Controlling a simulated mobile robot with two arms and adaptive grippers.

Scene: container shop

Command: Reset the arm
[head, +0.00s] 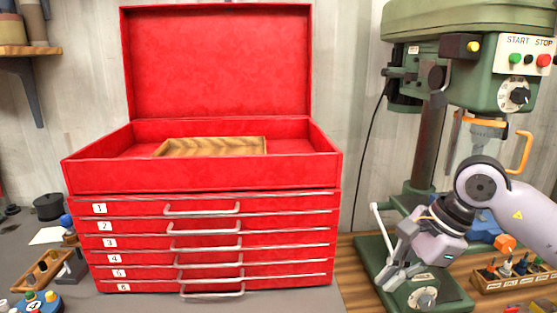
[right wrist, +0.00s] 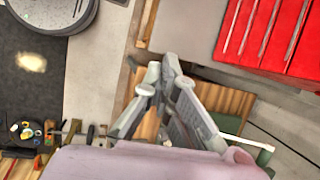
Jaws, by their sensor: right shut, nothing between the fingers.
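My right arm (head: 515,205) comes in from the right in the head view. Its gripper (head: 387,284) points down to the left, in front of the green drill press. The gripper is shut and empty. In the right wrist view the two fingers (right wrist: 168,80) come together at their tips above the wooden bench top and the floor. My left gripper is not seen in either view.
A red tool chest (head: 200,172) with an open lid and several numbered drawers stands left of the gripper. The green drill press (head: 428,150) stands close behind my arm. A small wooden bit holder (head: 512,278) is at the lower right.

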